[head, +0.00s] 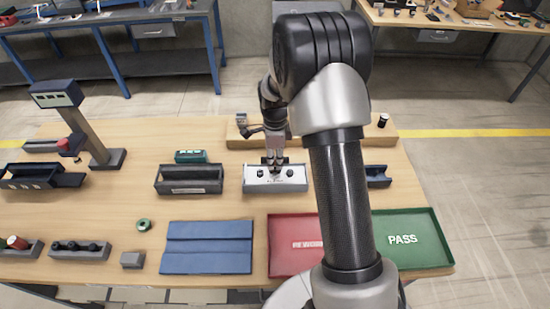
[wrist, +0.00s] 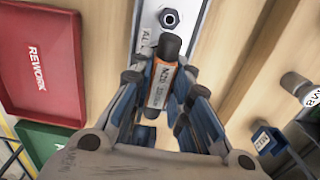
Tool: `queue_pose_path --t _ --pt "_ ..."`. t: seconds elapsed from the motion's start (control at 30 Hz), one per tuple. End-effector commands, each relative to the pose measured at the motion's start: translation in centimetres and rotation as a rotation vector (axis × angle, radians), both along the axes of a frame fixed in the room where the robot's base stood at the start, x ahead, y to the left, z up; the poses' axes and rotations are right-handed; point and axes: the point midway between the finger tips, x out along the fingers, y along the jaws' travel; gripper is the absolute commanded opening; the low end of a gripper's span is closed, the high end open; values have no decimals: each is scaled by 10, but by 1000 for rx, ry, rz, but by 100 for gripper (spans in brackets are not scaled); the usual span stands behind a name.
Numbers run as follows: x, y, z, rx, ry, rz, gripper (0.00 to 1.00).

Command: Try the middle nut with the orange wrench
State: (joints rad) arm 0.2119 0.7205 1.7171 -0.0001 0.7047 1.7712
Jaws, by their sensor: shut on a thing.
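My gripper (head: 275,160) is low over the pale plate (head: 293,185) at the table's middle. In the wrist view my gripper (wrist: 160,82) is shut on the orange wrench (wrist: 153,98), which has a white label and a dark end. The plate (wrist: 143,35) runs under it, with one nut (wrist: 170,18) clear beyond the wrench. In the head view a dark nut (head: 261,174) shows left of my gripper and another (head: 290,172) right of it. The middle of the plate is hidden by my gripper and the wrench. I cannot tell whether the wrench touches the middle nut.
A dark open bin (head: 190,190) stands left of the plate. A blue mat (head: 207,262), the red REWORK tray (head: 285,262) and the green PASS tray (head: 420,222) lie in front. A wooden block (head: 240,143) stands behind. A post with a display (head: 57,96) is at left.

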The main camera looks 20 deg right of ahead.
Motion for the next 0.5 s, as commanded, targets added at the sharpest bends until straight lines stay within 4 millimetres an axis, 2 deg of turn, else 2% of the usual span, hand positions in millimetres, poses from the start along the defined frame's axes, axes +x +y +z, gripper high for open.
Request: queue_pose_path --t 0.17,0.33,0.5 --pt "0 0 0 0 -1 -16 0" --pt "0 0 1 -1 -1 -166 0" --pt "0 0 0 -1 -1 -203 0"
